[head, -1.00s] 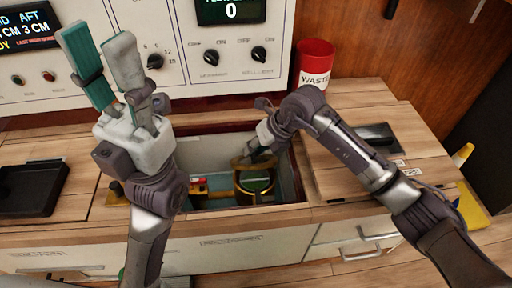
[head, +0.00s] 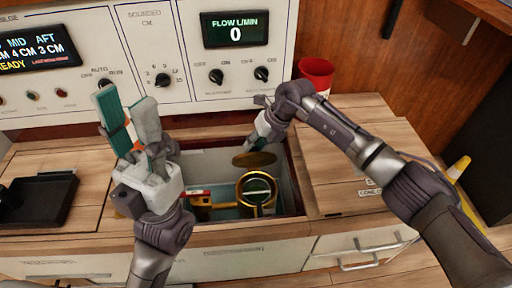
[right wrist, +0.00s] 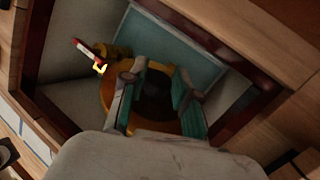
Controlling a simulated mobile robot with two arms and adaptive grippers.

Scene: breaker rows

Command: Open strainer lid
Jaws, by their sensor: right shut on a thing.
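The brass strainer (head: 241,194) stands in a recessed well in the counter, and its round opening shows from above. Its brass lid (head: 256,160) is a round disc, raised behind the opening. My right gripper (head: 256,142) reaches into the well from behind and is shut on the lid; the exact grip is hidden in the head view. In the right wrist view my right gripper (right wrist: 156,98) has its fingers around a dark middle with brass about it. My left gripper (head: 126,102) is raised left of the well, fingers apart.
A control panel (head: 186,92) stands behind. A black tray (head: 38,202) is at left and a red bin (head: 316,72) at back right.

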